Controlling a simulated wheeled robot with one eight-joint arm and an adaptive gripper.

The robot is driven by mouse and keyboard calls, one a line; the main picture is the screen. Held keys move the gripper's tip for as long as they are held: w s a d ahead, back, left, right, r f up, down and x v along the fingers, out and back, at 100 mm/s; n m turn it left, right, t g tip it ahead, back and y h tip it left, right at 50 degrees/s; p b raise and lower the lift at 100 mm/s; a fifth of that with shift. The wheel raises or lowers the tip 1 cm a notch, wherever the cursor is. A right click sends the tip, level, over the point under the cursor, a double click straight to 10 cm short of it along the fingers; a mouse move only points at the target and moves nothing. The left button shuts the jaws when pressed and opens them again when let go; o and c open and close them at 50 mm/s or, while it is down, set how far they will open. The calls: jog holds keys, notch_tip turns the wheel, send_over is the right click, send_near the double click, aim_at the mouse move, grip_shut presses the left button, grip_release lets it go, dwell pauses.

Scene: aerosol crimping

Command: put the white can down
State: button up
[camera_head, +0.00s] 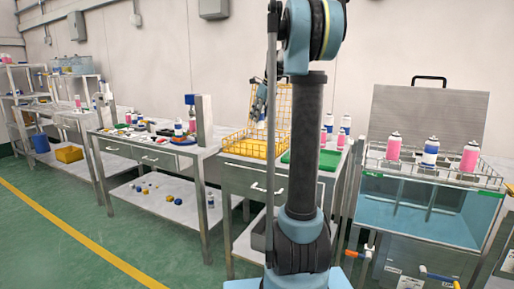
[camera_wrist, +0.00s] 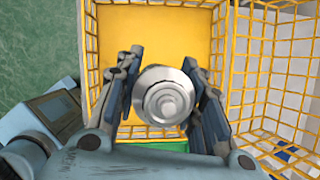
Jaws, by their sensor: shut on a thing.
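My gripper (camera_wrist: 160,95) is shut on the white can (camera_wrist: 163,103), which shows its silver domed top from above. One finger is on each side of the can. The can is over the yellow floor of the yellow wire basket (camera_wrist: 240,85); I cannot tell whether its base touches. In the head view, my gripper (camera_head: 261,100) is at the yellow basket (camera_head: 253,149), partly behind my own arm. A small part of the held can (camera_head: 262,123) shows below the fingers, but its lower part is hard to make out.
A green tray (camera_head: 328,160) lies right of the basket, with pink and white cans (camera_head: 345,124) behind it. Further right, a wire rack (camera_head: 400,172) over a water tank (camera_head: 420,208) holds pink and blue-white cans. A workbench with small parts (camera_head: 150,128) stands left.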

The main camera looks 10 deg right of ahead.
aim_at(257, 124)
jog(key=shift+w+a+f, duration=0.1)
jog(key=shift+w+f, duration=0.05)
jog(key=shift+w, duration=0.15)
jog(key=f, duration=0.4)
jog(key=shift+w+a+f, duration=0.15)
jog(key=shift+w+f, duration=0.05)
jog(key=shift+f, duration=2.65)
jog(key=o, duration=1.1)
jog(key=shift+d, duration=0.2)
jog(key=v, duration=1.2)
jog(key=shift+s, duration=0.1)
